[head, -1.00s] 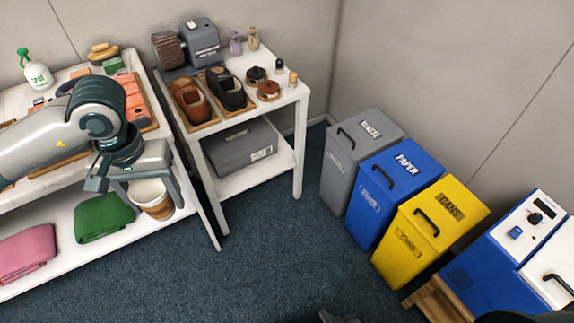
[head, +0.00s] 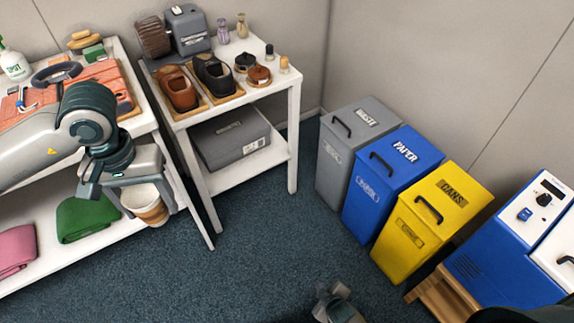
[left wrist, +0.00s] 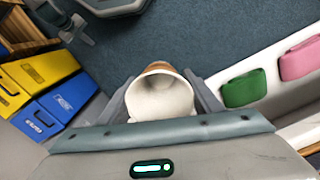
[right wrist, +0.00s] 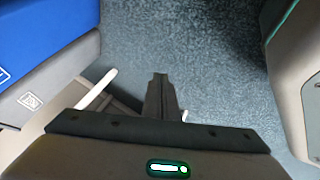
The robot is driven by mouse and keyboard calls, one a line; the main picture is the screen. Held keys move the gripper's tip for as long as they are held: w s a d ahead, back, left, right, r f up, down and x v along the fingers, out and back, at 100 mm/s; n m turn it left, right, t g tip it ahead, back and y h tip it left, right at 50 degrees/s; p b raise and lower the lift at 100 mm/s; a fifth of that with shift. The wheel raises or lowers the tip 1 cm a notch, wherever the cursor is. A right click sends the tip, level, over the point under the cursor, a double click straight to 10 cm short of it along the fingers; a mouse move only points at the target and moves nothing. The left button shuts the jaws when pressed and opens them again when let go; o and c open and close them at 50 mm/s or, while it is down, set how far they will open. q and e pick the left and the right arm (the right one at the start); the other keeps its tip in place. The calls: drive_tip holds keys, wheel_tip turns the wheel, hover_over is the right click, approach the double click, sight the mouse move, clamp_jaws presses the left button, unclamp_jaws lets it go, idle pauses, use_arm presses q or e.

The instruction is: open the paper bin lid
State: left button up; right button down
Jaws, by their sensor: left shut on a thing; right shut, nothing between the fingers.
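The blue paper bin (head: 366,208) stands between the grey and yellow bins in the head view. Its lid (head: 400,152), lettered PAPER with a black handle (head: 381,163), is shut. The blue bin also shows in the left wrist view (left wrist: 58,100). My left gripper (head: 146,188) is shut on a cup (head: 150,208), white inside and brown outside, far left of the bins; the cup also shows in the left wrist view (left wrist: 160,98). My right gripper (head: 334,293) is shut and empty, low over the floor in front of the bins; its fingers show in the right wrist view (right wrist: 160,95).
The grey waste bin (head: 343,165) and yellow cans bin (head: 412,232) flank the paper bin. A blue-and-white machine (head: 510,250) stands at right by a wooden stand (head: 445,295). A white shelf table (head: 205,112) holds shoes and small items. Carpet in the middle is clear.

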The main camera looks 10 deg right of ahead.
drive_tip(key=w+d+r+n+t+h+b, duration=0.1)
drive_tip(key=w+d+n+h+b, duration=0.2)
drive_tip(key=w+b, duration=0.4)
drive_tip(key=w+d+n+t+h+b, duration=0.1)
drive_tip(key=w+d+n+h+b, duration=0.15)
drive_tip(key=w+n+b, duration=0.4)
drive_tip(key=w+d+r+n+t+h+b, duration=0.1)
drive_tip(key=w+d+n+h+b, duration=0.2)
drive_tip(key=w, duration=0.6)
drive_tip(key=w+d+r+g+h+b, duration=0.1)
drive_tip(key=d+r+h+b, duration=0.2)
drive_tip(key=r+h+b, duration=0.2)
drive_tip(key=w+d+r+g+h+b, duration=0.1)
drive_tip(key=r+h+b, duration=0.5)
drive_tip(key=r+b, duration=0.6)
wheel_tip(320, 180, up, 2)
drive_tip(key=w+d+n, duration=0.1)
drive_tip(key=d, duration=0.1)
drive_tip(key=shift+w+d, duration=0.25)
drive_tip(key=shift+d, duration=0.15)
